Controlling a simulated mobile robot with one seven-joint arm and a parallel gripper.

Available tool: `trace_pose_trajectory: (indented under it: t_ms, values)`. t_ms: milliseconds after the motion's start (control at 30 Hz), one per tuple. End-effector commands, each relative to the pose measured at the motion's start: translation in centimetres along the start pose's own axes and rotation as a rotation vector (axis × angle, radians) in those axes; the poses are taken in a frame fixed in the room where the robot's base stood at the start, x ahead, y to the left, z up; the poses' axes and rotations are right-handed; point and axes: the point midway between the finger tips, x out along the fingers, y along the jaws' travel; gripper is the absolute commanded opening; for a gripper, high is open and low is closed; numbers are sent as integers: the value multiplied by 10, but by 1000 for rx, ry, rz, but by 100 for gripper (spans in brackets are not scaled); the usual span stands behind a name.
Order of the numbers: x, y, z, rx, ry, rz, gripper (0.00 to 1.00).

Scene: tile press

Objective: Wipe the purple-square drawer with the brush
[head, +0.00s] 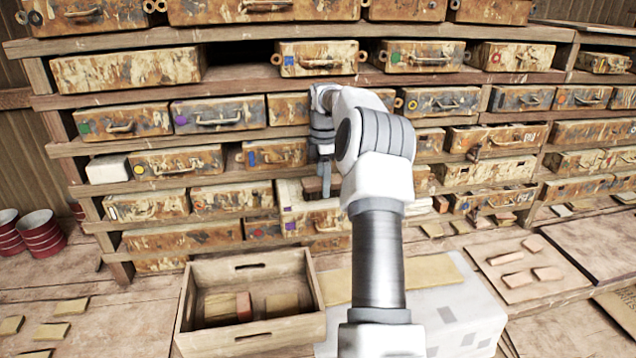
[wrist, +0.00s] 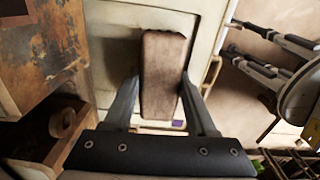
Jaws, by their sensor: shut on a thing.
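My gripper (wrist: 161,88) is shut on the brush, a brown, block-shaped piece (wrist: 163,62) between the two fingers in the wrist view. The purple-square drawer (wrist: 111,48) has a pale, mostly clean face behind the brush, with a purple mark low on it. In the head view the same pale drawer (head: 299,215) is in the lower middle of the rack, with the purple square at its left. My gripper (head: 324,188) is right in front of it, and my arm hides its right part. I cannot tell whether the brush touches the face.
Rusty drawers with coloured marks fill the rack, including a purple-circle drawer (head: 220,114) higher left. A wooden crate (head: 192,315) with blocks stands on the floor below. A pale block (head: 455,310) is beside it. Red buckets (head: 40,236) stand at far left.

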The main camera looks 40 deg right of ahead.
Motion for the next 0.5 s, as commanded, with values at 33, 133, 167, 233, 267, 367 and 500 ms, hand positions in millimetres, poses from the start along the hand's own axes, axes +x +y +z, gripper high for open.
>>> trace_pose_trajectory:
  t_ms: [33, 133, 167, 233, 267, 367, 500]
  values:
    - [2, -1, 6, 4, -2, -2, 13]
    - [1, -1, 16, 4, -2, -2, 13]
    - [1, -1, 18, 4, -2, -1, 13]
    - [1, -2, 22, 3, -2, -2, 13]
    - [1, -2, 24, 3, -2, -2, 13]
    - [1, -2, 26, 2, -2, -2, 13]
    - [1, -2, 33, 2, -2, -3, 13]
